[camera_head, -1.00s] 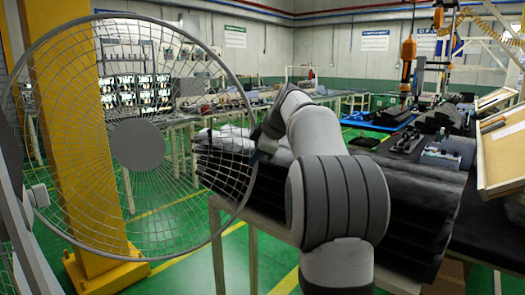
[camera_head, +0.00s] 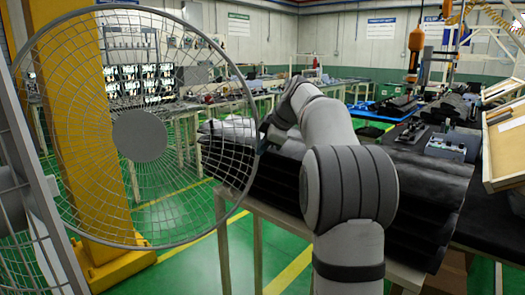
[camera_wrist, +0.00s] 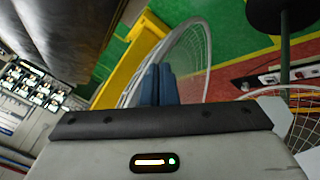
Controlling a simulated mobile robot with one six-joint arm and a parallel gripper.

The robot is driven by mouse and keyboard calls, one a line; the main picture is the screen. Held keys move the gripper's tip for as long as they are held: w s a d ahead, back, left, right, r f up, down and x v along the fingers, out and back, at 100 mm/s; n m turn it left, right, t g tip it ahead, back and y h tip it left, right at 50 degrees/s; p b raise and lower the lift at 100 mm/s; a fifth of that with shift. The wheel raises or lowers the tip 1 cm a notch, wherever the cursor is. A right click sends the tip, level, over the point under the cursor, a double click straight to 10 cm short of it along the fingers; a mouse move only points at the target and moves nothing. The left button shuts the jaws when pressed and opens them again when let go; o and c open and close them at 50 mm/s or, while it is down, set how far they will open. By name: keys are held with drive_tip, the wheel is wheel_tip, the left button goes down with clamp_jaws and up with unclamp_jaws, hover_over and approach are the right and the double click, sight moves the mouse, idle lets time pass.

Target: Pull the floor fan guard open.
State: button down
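The round wire fan guard (camera_head: 139,135), with a grey hub disc, stands upright at the left of the head view. It is swung out from the fan body (camera_head: 28,215), part of which shows at the left edge. My gripper (camera_head: 263,138) is at the guard's right rim, partly hidden by my arm. In the wrist view, the two blue fingers (camera_wrist: 158,86) are close together at the rim of the guard (camera_wrist: 190,55) and appear shut on it. The exact contact is hard to see.
A yellow pillar (camera_head: 78,120) stands behind the guard. A bench with dark ribbed trim panels (camera_head: 275,180) lies behind and beside my arm. Green floor (camera_head: 190,265) is clear below the guard. Wooden racks (camera_head: 505,145) stand at the far right.

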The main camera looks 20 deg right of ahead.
drive_tip(key=p+v, duration=0.1)
drive_tip(key=v, duration=0.9)
drive_tip(key=shift+s+p, duration=0.35)
drive_tip(key=shift+s, duration=0.15)
